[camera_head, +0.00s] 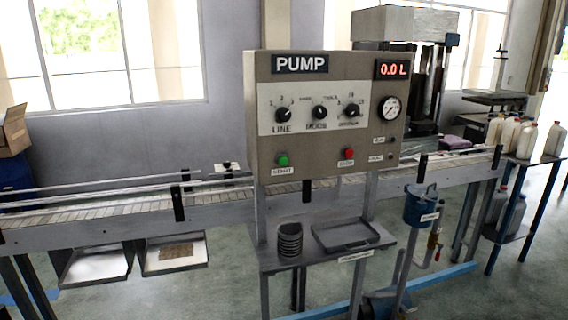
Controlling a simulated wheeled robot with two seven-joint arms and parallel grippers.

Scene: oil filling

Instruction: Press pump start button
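The pump panel (325,140) is a grey-beige box on legs in the middle of the head view, labelled PUMP. A green button (283,160) sits at its lower left above a small label that looks like START. A red button (349,153) is to its right, also above a small label. The red display (392,69) at the top right reads 0.0 L. Three black knobs, the middle one (319,112) among them, and a round gauge (390,107) are above the buttons. Neither of my grippers is in view.
A shelf (290,258) below the panel holds a dark ribbed cup (289,239) and a black tray (346,233). A conveyor (120,205) runs behind the panel. A blue filter pot (421,204) with pipes stands at right. White jugs (553,139) stand on a far-right table.

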